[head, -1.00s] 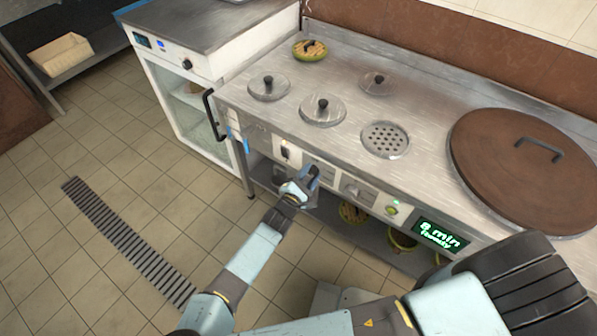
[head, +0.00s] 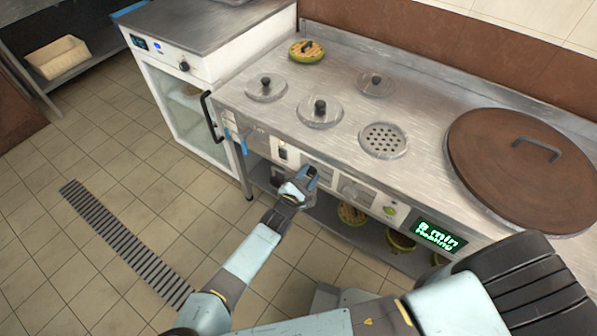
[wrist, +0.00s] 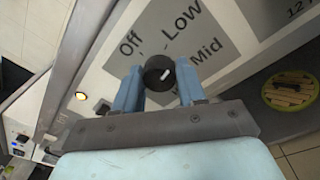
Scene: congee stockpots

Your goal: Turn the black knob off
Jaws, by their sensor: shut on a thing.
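The black knob (wrist: 156,66) is in the middle of the wrist view, on a grey dial plate (wrist: 178,33) marked Off, Low and Mid. Its white pointer line slants to the upper right, away from Off and towards the Low and Mid side. My gripper (wrist: 160,88) is shut on the knob, with one blue finger on each side of it. In the head view my gripper (head: 307,177) is at the front panel of the steel counter (head: 338,178), and it hides the knob there.
A lit display (head: 437,236) and a green button (head: 389,211) are right of my gripper on the panel. A switch (head: 283,153) is to its left. Lids and a large brown lid (head: 520,165) lie on the countertop.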

